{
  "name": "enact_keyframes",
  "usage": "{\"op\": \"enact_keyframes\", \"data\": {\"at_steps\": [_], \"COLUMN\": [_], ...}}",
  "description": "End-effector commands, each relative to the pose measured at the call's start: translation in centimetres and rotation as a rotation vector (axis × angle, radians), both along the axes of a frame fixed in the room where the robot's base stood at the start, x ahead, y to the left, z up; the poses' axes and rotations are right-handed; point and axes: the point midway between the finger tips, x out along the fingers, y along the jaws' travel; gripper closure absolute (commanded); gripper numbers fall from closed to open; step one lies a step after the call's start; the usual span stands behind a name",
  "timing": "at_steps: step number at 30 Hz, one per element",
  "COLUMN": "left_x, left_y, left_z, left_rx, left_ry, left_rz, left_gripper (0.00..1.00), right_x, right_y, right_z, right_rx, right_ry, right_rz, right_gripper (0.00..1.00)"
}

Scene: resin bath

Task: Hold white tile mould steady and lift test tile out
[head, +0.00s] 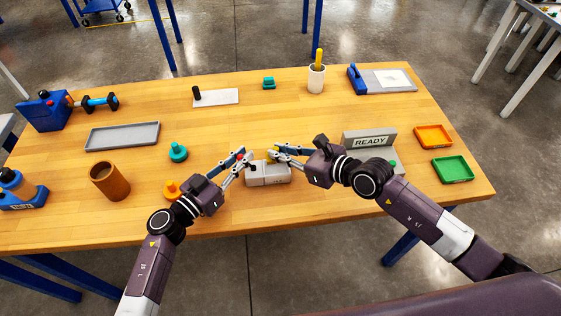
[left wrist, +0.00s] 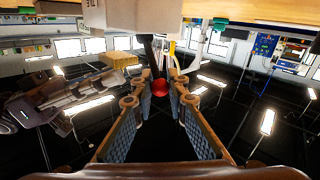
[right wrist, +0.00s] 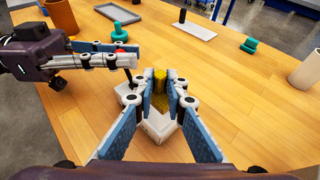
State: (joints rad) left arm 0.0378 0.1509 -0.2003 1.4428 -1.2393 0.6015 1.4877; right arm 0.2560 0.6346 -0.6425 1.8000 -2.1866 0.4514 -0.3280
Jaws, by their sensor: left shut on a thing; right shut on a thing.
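The white tile mould (head: 268,175) sits near the table's front edge, and its side shows at the top of the left wrist view (left wrist: 135,14). My left gripper (head: 242,160) is shut on the mould's dark handle with a red knob (left wrist: 160,88), at the mould's left side. My right gripper (head: 274,152) is shut on the yellow test tile (right wrist: 160,80), over the mould. Its fingers partly cover the tile and mould in the right wrist view. I cannot tell whether the tile's lower end is clear of the mould.
A grey READY stand (head: 370,140) is close behind my right arm. Orange (head: 434,137) and green (head: 453,169) trays lie at the right. An orange knobbed piece (head: 171,188) is near my left arm, with a teal one (head: 178,152) behind. The table's middle is clear.

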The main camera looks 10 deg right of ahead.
Motion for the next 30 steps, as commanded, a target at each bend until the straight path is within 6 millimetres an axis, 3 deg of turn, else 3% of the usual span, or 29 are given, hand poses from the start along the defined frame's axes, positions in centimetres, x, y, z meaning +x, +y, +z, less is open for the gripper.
{"op": "enact_keyframes", "data": {"at_steps": [3,7,17,18,23,30], "left_x": [0.0,0.0,0.0,0.0,0.0,0.0], "left_y": [0.0,0.0,0.0,0.0,0.0,0.0], "left_z": [0.0,0.0,0.0,0.0,0.0,0.0], "left_rx": [0.0,0.0,0.0,0.0,0.0,0.0], "left_ry": [0.0,0.0,0.0,0.0,0.0,0.0], "left_rz": [0.0,0.0,0.0,0.0,0.0,0.0], "left_gripper": [1.0,1.0,1.0,0.84,0.67,0.66], "right_x": [0.0,0.0,0.0,0.0,0.0,0.0], "right_y": [0.0,0.0,0.0,0.0,0.0,0.0], "right_z": [2.3,3.7,4.2,4.2,4.2,4.2], "right_rx": [0.0,-0.001,-0.001,-0.001,-0.001,-0.001], "right_ry": [-0.003,-0.002,0.001,0.001,0.001,0.001], "right_rz": [0.001,0.001,0.0,0.0,0.0,0.0], "right_gripper": [1.0,1.0,1.0,1.0,1.0,1.0]}}
